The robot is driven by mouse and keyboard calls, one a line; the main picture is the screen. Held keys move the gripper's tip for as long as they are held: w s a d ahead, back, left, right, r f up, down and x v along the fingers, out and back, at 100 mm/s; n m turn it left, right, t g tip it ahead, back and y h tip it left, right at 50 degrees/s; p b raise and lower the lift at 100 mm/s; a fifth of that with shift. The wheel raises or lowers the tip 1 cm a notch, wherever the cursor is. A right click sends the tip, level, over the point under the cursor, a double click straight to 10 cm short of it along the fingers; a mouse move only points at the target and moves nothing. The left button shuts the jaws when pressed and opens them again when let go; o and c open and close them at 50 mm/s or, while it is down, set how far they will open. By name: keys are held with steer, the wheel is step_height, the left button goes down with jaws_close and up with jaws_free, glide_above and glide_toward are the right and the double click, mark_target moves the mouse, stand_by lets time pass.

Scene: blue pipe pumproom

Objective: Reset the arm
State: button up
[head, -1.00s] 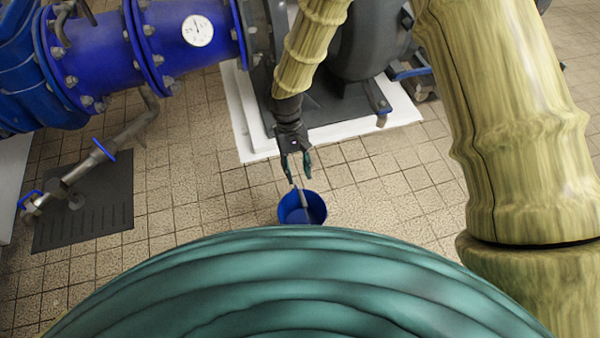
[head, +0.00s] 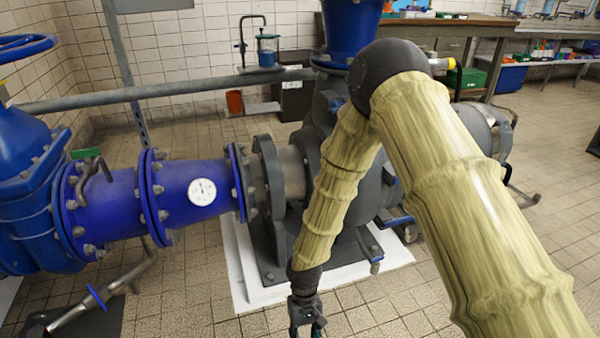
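My arm reaches out from the lower right, bends at a dark elbow, and its far part hangs down in front of the pump. The floor beneath the gripper is out of view.
A grey pump (head: 345,190) stands on a white plinth (head: 385,275) behind my arm. A blue pipe with a gauge (head: 202,191) runs to the left. A grey rail (head: 170,89) crosses behind. A wooden workbench (head: 470,28) stands at the back right. Tiled floor (head: 550,185) is open at right.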

steer(key=s+d+r+m+t+p, duration=0.3)
steer(key=s+d+r+t+p, duration=0.1)
steer(key=s+d+r+p, duration=1.6)
steer(key=d+p, duration=0.1)
steer(key=p, duration=0.5)
steer(key=shift+r, duration=0.25)
